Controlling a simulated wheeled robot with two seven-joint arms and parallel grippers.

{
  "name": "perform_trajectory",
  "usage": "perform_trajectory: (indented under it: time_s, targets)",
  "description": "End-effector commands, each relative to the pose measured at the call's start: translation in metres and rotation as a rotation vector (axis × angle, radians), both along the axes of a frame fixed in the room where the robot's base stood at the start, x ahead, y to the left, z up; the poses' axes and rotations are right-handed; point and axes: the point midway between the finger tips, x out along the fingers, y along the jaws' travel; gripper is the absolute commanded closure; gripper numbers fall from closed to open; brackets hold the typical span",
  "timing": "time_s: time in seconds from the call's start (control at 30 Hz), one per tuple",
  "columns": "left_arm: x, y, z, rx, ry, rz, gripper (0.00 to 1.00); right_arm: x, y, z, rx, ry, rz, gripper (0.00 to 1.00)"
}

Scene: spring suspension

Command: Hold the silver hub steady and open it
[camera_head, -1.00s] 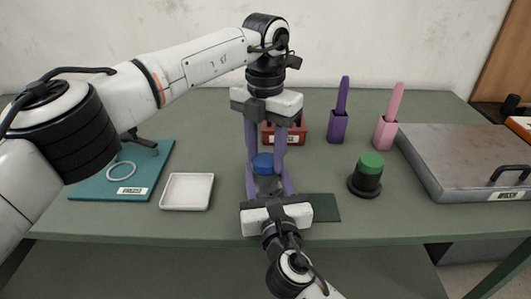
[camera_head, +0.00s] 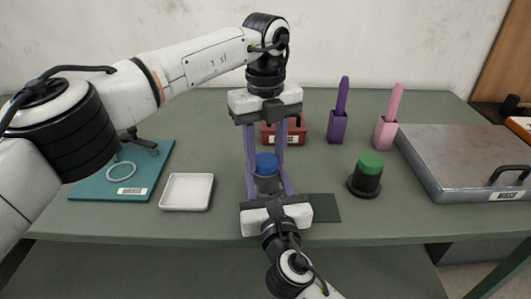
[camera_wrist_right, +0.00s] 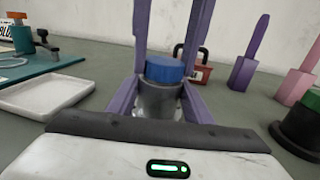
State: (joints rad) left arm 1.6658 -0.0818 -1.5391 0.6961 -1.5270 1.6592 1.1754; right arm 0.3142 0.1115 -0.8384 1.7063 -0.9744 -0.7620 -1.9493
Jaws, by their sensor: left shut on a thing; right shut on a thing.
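The silver hub (camera_head: 267,184) stands upright on the table in front of me, with a blue cap (camera_head: 266,162) on top. In the right wrist view, the silver body (camera_wrist_right: 158,102) and blue cap (camera_wrist_right: 165,70) show close up. My right gripper (camera_head: 267,187) comes in from the front, low down, its purple fingers shut on the silver body from both sides. My left gripper (camera_head: 266,160) points straight down from above, its purple fingers shut on the blue cap. The exact finger contacts are partly hidden.
A white tray (camera_head: 187,206) and teal board (camera_head: 92,188) lie left. A black hub with a green cap (camera_head: 370,165) stands right, beside a dark mat (camera_head: 326,208). Behind are a red box (camera_head: 297,127), purple holder (camera_head: 338,127) and pink holder (camera_head: 386,133). A metal case (camera_head: 465,160) sits far right.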

Motion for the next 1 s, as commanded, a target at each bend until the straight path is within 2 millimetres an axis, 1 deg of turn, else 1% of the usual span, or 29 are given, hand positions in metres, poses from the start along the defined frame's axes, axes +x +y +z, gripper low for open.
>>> perform_trajectory:
  time_s: [0.27, 0.8, 1.0]
  targets:
    - [0.0, 0.0, 0.003, -0.001, -0.001, -0.001, 0.87, 0.0, 0.0, -0.001, -0.001, 0.002, -0.001, 1.0]
    - [0.0, 0.0, 0.021, -0.001, -0.001, -0.001, 0.87, 0.0, 0.0, -0.001, -0.001, 0.002, -0.001, 1.0]
    - [0.0, 0.0, 0.022, 0.0, -0.001, -0.001, 0.87, 0.0, 0.0, -0.001, -0.001, 0.002, -0.001, 1.0]
